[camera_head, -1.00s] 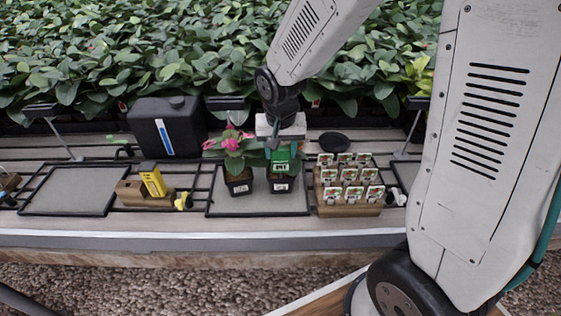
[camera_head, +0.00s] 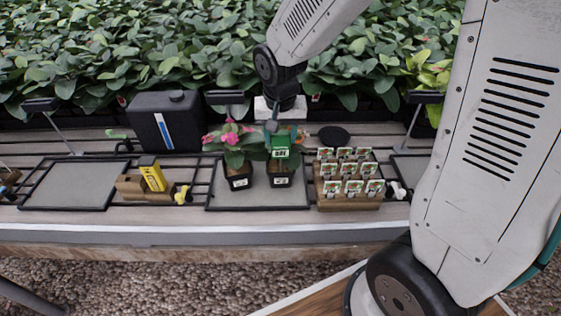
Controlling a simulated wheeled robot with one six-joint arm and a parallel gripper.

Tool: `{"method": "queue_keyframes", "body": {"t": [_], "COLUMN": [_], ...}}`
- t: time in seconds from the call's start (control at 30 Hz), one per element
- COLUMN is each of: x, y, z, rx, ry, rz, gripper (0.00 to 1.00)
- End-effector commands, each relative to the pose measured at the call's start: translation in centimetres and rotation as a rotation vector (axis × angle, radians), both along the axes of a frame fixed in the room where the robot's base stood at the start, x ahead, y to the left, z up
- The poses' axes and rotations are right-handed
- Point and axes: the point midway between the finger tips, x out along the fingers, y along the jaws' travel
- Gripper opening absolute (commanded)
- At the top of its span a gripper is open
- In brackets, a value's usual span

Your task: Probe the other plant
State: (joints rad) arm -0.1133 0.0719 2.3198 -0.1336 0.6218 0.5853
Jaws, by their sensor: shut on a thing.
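Two small potted plants stand side by side on a grey mat (camera_head: 260,200). The left plant (camera_head: 235,155) has pink flowers and a dark pot with a white label. The right plant (camera_head: 279,177) has a similar dark labelled pot; its leaves are largely hidden, and a little orange shows beside the meter. My gripper (camera_head: 278,126) is above the right plant, pointing down and shut on a green meter (camera_head: 281,146) with a small display. The meter hangs in front of the right plant's top. Its lower end is lost against the leaves, so I cannot tell whether it touches soil.
A yellow device (camera_head: 153,174) rests in a brown holder left of the mat. A wooden rack (camera_head: 348,203) with several picture tags stands right. A black canister (camera_head: 167,121) and dense leafy plants (camera_head: 170,50) are behind. Another grey mat (camera_head: 68,186) at left is bare.

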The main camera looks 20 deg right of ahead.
Motion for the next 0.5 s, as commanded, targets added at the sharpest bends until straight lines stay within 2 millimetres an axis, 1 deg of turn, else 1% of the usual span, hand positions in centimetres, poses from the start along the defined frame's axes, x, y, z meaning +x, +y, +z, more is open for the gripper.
{"method": "queue_keyframes", "body": {"t": [0.5], "x": [0.1], "y": [0.0], "z": [4.2], "rx": [0.001], "ry": [-0.001], "rz": [-0.001], "gripper": [0.05]}}
